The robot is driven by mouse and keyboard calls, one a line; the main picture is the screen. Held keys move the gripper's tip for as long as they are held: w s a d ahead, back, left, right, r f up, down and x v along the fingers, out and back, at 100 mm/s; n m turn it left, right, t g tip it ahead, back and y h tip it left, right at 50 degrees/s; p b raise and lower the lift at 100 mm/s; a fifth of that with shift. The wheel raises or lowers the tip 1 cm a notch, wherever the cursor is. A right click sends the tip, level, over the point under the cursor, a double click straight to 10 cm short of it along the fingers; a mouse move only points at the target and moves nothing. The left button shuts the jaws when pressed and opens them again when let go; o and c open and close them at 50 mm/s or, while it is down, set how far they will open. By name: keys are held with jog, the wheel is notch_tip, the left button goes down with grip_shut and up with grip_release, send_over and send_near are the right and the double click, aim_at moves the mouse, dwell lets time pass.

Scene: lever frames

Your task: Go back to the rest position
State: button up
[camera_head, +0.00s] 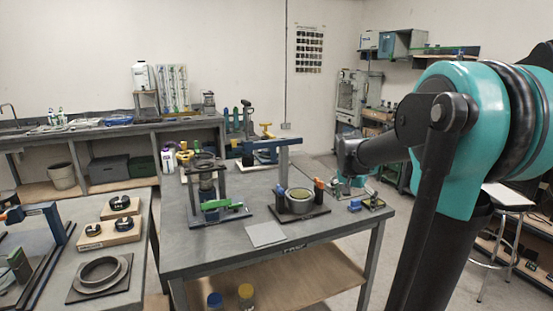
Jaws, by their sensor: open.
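My arm comes in from the right and reaches over the right end of the grey workbench (220,240). My gripper (348,190) is small and far from the camera, beyond the bench's right side. It hangs pointing down and is open. I see nothing held in it. A round metal ring fixture (299,201) with orange and blue parts stands on the bench to its left.
A press-like frame with a green lever (222,212) and a flat grey plate (266,234) are on the bench. A left table holds a ring on a base (100,273) and wooden blocks (108,232). A stool (507,196) stands at right. Some floor is clear at right.

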jog(key=s+a+f+n+y, duration=0.1)
jog(key=s+a+f+n, duration=0.2)
jog(key=s+f, duration=0.4)
jog(key=s+a+f+n+y, duration=0.1)
jog(key=s+a+f+n, duration=0.3)
jog(key=s+f, duration=0.4)
jog(key=s, duration=0.7)
jog(key=shift+f+n+t+y, duration=0.2)
jog(key=shift+n+t+y, duration=0.1)
jog(key=shift+t+y, duration=0.1)
